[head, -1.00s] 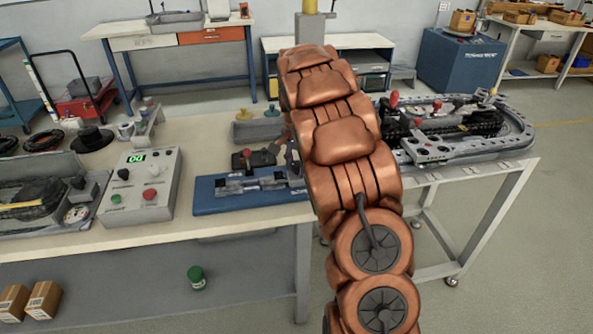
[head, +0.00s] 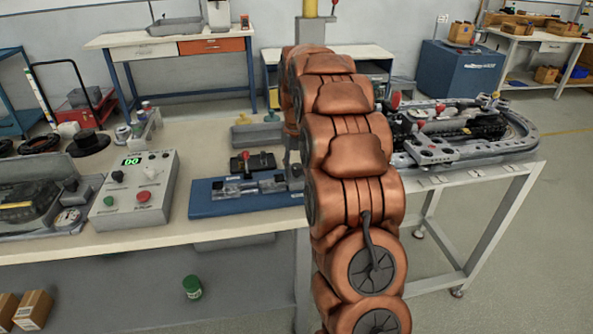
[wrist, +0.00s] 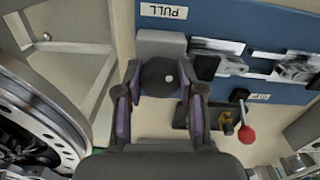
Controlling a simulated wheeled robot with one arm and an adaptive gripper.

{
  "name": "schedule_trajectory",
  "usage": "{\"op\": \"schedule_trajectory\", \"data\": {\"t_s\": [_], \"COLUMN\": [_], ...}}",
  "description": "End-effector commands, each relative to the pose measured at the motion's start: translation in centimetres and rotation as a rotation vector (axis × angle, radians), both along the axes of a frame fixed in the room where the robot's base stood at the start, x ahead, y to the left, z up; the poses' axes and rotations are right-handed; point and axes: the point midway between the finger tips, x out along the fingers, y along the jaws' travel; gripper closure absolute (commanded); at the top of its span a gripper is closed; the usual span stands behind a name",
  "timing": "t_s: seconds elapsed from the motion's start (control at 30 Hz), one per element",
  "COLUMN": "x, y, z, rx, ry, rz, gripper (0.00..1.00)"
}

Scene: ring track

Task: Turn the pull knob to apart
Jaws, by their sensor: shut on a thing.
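In the wrist view the dark round pull knob (wrist: 165,77) sits in front of a grey block (wrist: 161,44) on a blue base plate (wrist: 222,18). An upside-down "PULL" label (wrist: 164,11) is beside the block. My gripper (wrist: 160,98) has one purple-padded finger on each side of the knob and is shut on it. The knob's far side and any turn mark are not clear. In the head view the blue base plate (head: 225,208) lies on the bench, its right end next to my copper arm.
A small dark tray with a red-tipped lever (head: 262,157) stands behind the plate. A control box with a green display (head: 135,190) is to the left. The grey ring track (head: 520,140) is close on the right.

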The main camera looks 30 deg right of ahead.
Motion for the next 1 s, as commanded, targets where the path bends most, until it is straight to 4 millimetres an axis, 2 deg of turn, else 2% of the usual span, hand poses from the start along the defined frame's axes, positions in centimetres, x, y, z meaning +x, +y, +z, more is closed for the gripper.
{"op": "schedule_trajectory", "data": {"t_s": [0.5, 1.0], "x": [0.17, 0.15], "y": [0.01, -0.03], "z": [0.17, 0.19], "rx": [-0.003, -0.004], "ry": [-0.005, -0.005], "rz": [0.43, 0.584], "gripper": [0.96, 0.96]}}
